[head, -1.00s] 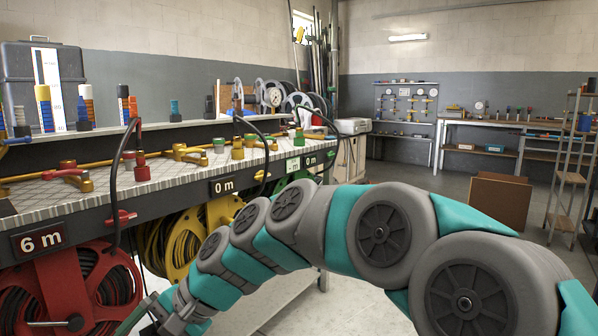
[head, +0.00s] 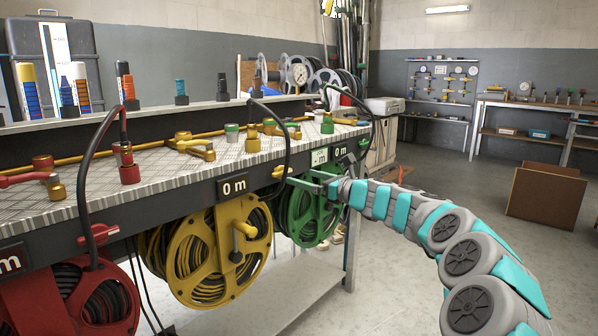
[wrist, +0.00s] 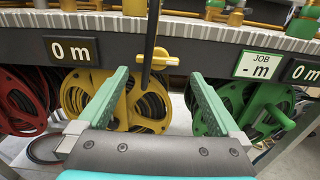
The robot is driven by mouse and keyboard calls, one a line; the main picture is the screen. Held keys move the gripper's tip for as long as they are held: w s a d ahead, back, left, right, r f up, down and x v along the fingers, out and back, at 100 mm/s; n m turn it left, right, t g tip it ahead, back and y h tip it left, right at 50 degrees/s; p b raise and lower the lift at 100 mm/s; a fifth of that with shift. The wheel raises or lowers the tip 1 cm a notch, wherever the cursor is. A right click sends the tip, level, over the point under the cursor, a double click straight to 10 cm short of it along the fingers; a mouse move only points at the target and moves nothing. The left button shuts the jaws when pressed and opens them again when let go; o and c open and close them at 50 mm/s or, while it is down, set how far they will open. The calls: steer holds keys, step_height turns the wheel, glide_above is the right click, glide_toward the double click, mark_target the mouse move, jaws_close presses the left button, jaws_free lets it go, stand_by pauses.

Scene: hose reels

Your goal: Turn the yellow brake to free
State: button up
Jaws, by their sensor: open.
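The yellow brake (wrist: 157,57) is a small lever on the dark front edge of the bench, above the gap between the yellow and green reels. Its handle lies roughly level in the wrist view, with a black hose running down beside its left end. It also shows in the head view (head: 280,172), just left of my fingertips. My gripper (wrist: 159,75) is open and empty, its two green fingers pointing at the bench edge. The brake appears between and a little beyond the fingertips; I see no contact. The yellow reel (head: 222,250) hangs below, beside the 0 m display (head: 233,187).
The red reel (head: 92,296) with its red brake (head: 98,234) is to the left. The green reel (head: 304,212) hangs close by my gripper, with a JOB display (wrist: 258,65) above it. Black hoses loop over the bench edge. Open floor lies right, before a cardboard box (head: 545,195).

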mark_target(284, 172)
steer(key=shift+x, duration=3.6)
steer(key=shift+s, duration=0.1)
steer(key=shift+c, duration=0.4)
steer(key=c, duration=0.9)
